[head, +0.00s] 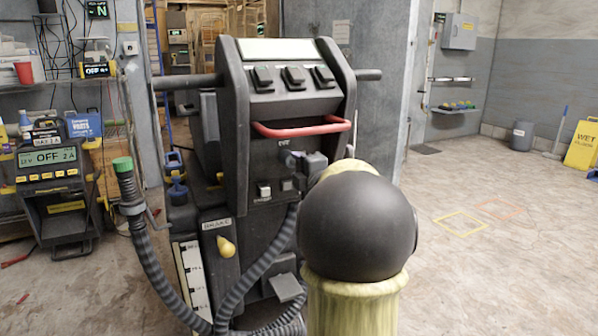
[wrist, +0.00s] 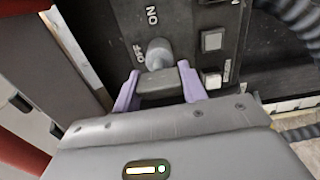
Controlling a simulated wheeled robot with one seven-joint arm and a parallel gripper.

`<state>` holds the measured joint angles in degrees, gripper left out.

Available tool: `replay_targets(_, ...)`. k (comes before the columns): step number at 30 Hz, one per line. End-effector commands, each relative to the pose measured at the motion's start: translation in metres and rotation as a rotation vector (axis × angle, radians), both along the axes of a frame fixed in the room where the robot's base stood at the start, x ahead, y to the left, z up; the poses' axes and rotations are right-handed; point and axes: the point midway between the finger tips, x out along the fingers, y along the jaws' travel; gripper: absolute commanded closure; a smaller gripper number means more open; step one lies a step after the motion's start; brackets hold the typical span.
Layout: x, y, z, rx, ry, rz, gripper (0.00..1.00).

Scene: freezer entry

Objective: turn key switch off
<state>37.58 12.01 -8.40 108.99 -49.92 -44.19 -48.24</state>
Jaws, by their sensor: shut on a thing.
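The key switch (wrist: 158,52) shows in the wrist view as a grey rounded knob on a dark panel. The label ON stands above it and OFF beside it at its left. The two lilac fingers of my gripper (wrist: 157,80) stand on either side of the grey key part and are shut on it. In the head view my gripper (head: 303,166) is at the front of the dark machine (head: 225,165), below the red handle (head: 301,127). My arm hides part of the machine, and I cannot make out the key there.
Two square buttons (wrist: 211,40) sit right of the key in the wrist view. Ribbed hoses (head: 160,258) run down the machine's front. A yellow knob (head: 226,247) is lower left. A battery charger (head: 52,190) stands at the left.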

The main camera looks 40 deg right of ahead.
Motion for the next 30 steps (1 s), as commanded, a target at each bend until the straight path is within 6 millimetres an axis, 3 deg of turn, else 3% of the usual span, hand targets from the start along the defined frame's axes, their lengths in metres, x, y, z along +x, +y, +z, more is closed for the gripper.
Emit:
replay_targets(9,0.0,0.0,-0.002,-0.003,0.005,0.0,0.81)
replay_targets(10,0.0,0.0,-0.002,-0.003,0.005,0.0,0.52)
replay_targets(12,0.0,0.0,-0.002,-0.002,0.005,0.0,0.39)
replay_targets(13,0.0,0.0,-0.002,-0.002,0.005,0.0,0.36)
replay_targets(23,-0.002,0.0,0.0,-0.001,0.002,0.0,0.36)
replay_targets(30,-0.026,0.006,0.002,-0.002,0.001,-0.001,0.36)
